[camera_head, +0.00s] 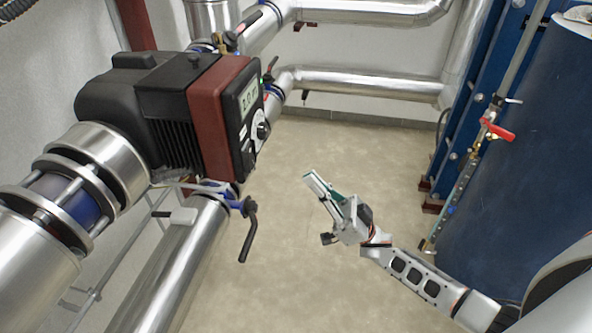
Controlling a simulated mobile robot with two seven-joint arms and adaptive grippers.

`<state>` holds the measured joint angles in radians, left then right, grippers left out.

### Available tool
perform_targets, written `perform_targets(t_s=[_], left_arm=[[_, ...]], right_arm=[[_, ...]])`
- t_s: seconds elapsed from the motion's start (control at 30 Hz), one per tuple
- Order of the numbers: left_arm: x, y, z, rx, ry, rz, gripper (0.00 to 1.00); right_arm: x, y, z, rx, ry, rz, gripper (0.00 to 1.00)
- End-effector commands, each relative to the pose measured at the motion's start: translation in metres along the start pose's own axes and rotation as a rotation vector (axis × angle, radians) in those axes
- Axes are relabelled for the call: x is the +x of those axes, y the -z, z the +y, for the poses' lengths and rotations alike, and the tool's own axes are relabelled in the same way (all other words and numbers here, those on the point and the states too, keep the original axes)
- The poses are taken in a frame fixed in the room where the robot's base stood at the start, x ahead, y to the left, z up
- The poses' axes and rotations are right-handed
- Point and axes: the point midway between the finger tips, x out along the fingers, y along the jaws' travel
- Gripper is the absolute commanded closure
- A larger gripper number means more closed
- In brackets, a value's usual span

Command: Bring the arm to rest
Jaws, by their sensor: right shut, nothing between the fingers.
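My right gripper (322,192) is in the middle of the head view, on the arm that comes in from the lower right. Its fingers point up and to the left, over the bare floor. It is shut and empty, and it touches nothing that I can see. My left gripper and left arm are not in the picture.
A black and red pump (217,120) with a display sits on silver pipes at the left. A black valve lever (248,230) hangs below it. At the right stand a blue tank (525,170) and a red-handled valve (497,130). The floor (330,145) between is clear.

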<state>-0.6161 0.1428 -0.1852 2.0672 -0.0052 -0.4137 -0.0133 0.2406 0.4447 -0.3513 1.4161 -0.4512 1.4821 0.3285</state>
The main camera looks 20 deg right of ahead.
Motion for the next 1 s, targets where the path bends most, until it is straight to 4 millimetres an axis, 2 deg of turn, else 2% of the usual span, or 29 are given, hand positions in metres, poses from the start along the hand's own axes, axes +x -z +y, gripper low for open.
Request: perform_targets(t_s=[0.03, 0.2, 0.77, 0.87, 1.0], left_arm=[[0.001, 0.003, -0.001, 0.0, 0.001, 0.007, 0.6], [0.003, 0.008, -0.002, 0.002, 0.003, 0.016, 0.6], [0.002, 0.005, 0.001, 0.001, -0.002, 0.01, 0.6], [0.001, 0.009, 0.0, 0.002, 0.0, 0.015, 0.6], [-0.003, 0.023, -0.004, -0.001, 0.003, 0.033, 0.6]], right_arm=[[-0.007, 0.0, 0.0, 0.002, -0.002, -0.002, 1.0], [-0.015, 0.003, 0.0, 0.0, 0.001, 0.001, 1.0], [-0.015, 0.003, -0.001, -0.002, -0.001, 0.0, 1.0], [-0.014, -0.003, -0.004, -0.018, -0.027, -0.023, 1.0], [-0.017, -0.024, -0.013, -0.082, -0.132, -0.119, 1.0]])
